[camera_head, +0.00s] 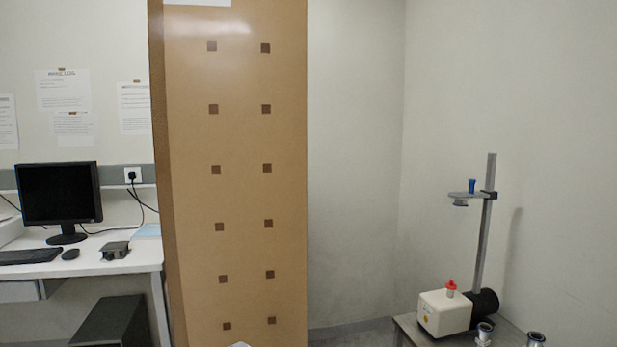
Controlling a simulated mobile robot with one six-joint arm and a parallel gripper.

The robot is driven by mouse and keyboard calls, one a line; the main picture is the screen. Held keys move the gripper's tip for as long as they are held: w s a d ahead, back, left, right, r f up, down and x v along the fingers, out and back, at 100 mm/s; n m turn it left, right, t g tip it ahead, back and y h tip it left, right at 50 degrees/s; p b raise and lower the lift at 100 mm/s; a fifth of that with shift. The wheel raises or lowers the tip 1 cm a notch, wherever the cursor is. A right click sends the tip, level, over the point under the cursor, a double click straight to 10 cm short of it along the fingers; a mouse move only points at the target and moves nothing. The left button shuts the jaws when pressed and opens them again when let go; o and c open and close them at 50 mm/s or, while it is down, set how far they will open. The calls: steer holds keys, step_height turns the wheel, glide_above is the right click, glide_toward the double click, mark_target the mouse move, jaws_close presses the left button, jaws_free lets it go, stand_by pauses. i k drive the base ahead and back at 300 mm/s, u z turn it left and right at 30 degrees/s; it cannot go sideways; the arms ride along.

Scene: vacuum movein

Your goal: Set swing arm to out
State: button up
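A grey swing arm (468,195) sticks out to the left from an upright metal post (484,225) at the right of the head view. A blue knob (471,185) stands on top of the arm, and a round metal fitting (461,203) hangs under it. The post rises behind a white pump box (444,312) with a red knob (451,288) on top. A black cylinder (486,302) is at the box's right.
The pump stands on a low grey table (408,322), with metal flanges (484,333) at its front. A tall tan panel (236,170) stands left of centre. A white desk (95,262) with a monitor (59,193) is at the left. Bare wall lies between panel and post.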

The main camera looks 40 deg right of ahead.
mark_target(461, 198)
steer(key=i, duration=1.45)
steer(key=z, duration=2.6)
steer(key=i, duration=0.95)
steer(key=z, duration=0.05)
